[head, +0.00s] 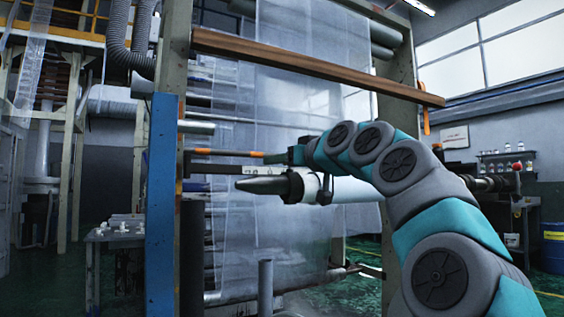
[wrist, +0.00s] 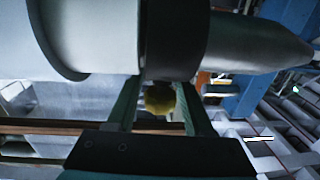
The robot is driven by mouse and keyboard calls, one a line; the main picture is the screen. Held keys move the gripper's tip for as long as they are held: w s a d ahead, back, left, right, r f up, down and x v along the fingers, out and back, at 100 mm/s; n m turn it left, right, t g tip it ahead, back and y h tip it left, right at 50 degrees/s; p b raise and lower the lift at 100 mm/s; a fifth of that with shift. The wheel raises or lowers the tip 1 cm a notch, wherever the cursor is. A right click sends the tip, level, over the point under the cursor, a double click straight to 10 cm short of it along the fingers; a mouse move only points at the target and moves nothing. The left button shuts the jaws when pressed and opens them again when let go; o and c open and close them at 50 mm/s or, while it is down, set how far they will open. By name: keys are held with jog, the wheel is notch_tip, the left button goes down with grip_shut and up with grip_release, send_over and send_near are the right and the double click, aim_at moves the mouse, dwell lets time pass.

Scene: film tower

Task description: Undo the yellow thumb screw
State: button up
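The yellow thumb screw (wrist: 159,98) shows in the wrist view below the black collar (wrist: 172,40) of a pale roller shaft with a grey tapered end (wrist: 255,45). My gripper (wrist: 161,84) has one finger on each side of the screw. A narrow gap shows beside the screw, so the fingers look open around it and not clamped. In the head view my gripper (head: 296,155) is at the shaft, just above and behind the collar (head: 326,188). The screw is hidden there.
A blue post (head: 161,200) stands left of the shaft. A wooden beam (head: 310,65) crosses above my arm. Clear film sheets (head: 290,110) hang behind the shaft. A small table (head: 118,232) with white parts stands at left.

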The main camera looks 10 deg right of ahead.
jog(key=shift+o, duration=0.7)
jog(key=v, duration=0.7)
jog(key=shift+s+b, duration=0.35)
jog(key=shift+d, duration=0.15)
